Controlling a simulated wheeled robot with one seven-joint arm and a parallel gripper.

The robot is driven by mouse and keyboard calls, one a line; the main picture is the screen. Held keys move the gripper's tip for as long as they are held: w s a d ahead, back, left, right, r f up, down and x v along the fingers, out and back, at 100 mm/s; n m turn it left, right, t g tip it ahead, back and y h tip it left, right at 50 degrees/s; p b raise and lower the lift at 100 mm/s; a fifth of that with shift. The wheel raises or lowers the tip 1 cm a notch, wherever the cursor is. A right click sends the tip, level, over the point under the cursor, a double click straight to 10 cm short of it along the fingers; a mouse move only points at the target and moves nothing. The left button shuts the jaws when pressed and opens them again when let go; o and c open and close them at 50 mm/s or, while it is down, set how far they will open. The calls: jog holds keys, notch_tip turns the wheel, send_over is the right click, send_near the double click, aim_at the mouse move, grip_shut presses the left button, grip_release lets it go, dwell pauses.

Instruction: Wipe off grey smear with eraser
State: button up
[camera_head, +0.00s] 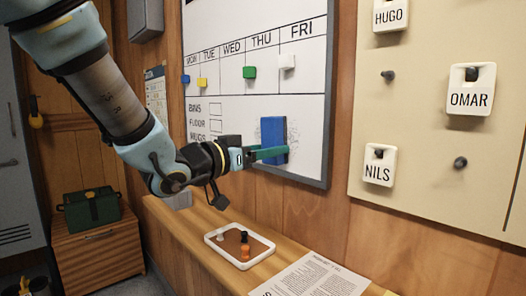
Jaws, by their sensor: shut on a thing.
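A blue eraser (273,132) is upright against the lower right part of the whiteboard (240,100). The grey smear (285,123) shows as speckled grey marks around the eraser's edges; the part behind the eraser is hidden. My gripper (272,153) reaches in from the left with its green fingers at the eraser's lower part, shut on it. The eraser appears to touch the board, though the exact contact is hard to tell.
Coloured magnets (249,72) sit under the weekday headings. A shelf below holds a tray (222,257) with small pegs and a printed sheet (314,277). A tag board (420,190) with name tags and pegs hangs at right.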

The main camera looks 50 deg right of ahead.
aim_at(301, 144)
jog(key=shift+s+a+b, duration=0.15)
jog(key=shift+s+b, duration=0.85)
jog(key=shift+s, duration=1.9)
jog(key=shift+w+d+r+p, duration=0.15)
jog(key=shift+w+p, duration=0.55)
jog(key=shift+w, duration=1.7)
jog(key=shift+w+d+f+p, duration=0.15)
jog(key=shift+w+p, duration=0.5)
jog(key=shift+w, duration=1.7)
jog(key=shift+w+d+r+p, duration=0.15)
jog(key=shift+w+p, duration=0.55)
jog(key=shift+w, duration=1.7)
jog(key=shift+r+p, duration=0.55)
jog(key=shift+r, duration=0.1)
jog(key=shift+s+a+f+b, duration=0.1)
jog(key=shift+s+b, duration=0.25)
jog(key=shift+s, duration=0.75)
jog(key=shift+s+a+f+b, duration=0.1)
jog(key=shift+s+b, duration=0.25)
jog(key=shift+s, duration=0.7)
jog(key=shift+s+a+r+b, duration=0.1)
jog(key=shift+s+b, duration=0.7)
jog(key=shift+s, duration=1.7)
jog(key=shift+s+a+b, duration=0.1)
jog(key=shift+s+b, duration=0.7)
jog(key=shift+s, duration=1.7)
jog(key=shift+w+d+p, duration=0.2)
jog(key=shift+w+p, duration=0.95)
jog(key=shift+w, duration=2.6)
